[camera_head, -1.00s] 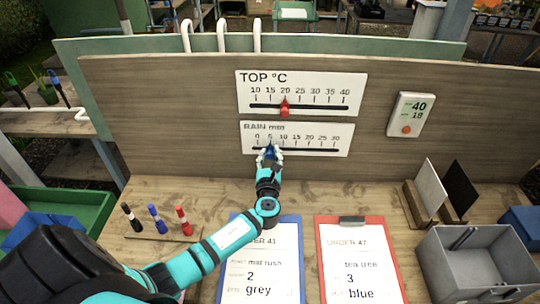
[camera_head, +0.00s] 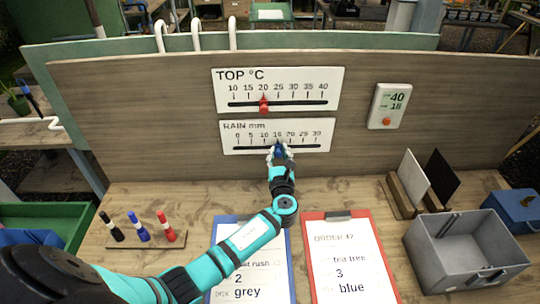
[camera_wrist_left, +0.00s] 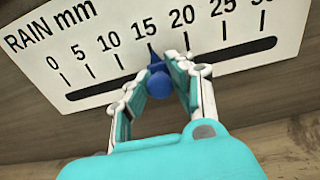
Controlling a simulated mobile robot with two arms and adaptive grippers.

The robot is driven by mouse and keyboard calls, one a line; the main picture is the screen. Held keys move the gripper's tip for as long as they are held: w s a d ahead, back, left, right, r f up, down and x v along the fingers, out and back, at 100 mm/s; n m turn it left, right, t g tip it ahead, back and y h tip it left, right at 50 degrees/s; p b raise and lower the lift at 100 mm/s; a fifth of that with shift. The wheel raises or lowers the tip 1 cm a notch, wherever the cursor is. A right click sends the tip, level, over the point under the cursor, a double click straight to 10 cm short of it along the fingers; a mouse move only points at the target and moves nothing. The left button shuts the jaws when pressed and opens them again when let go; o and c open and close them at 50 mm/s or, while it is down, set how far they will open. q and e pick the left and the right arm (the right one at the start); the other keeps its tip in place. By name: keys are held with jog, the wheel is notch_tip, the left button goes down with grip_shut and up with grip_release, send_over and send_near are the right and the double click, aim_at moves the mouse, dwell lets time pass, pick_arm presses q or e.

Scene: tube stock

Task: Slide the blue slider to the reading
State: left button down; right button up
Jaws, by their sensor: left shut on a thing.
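The blue slider (camera_wrist_left: 158,84) sits on the slot of the RAIN mm scale (camera_head: 312,150), on the upright board. In the left wrist view its pointer tip is close to the 15 mark. My left gripper (camera_head: 280,154) is shut on the slider; in the left wrist view the fingers (camera_wrist_left: 160,92) stand either side of its knob. The digital display (camera_head: 390,105) on the right of the board reads 40 on top and 18 below. My right gripper is not in view.
A red slider (camera_head: 263,105) sits at 20 on the TOP °C scale above. On the table are pens (camera_head: 139,226), a blue clipboard (camera_head: 224,219), a red clipboard (camera_head: 313,214) and a grey bin (camera_head: 440,262).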

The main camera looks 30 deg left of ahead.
pick_arm(q)
jog(key=shift+a, duration=0.15)
jog(key=c, duration=1.1)
grip_release()
jog(key=shift+s, duration=0.1)
jog(key=v, duration=1.2)
jog(key=shift+f, duration=0.1)
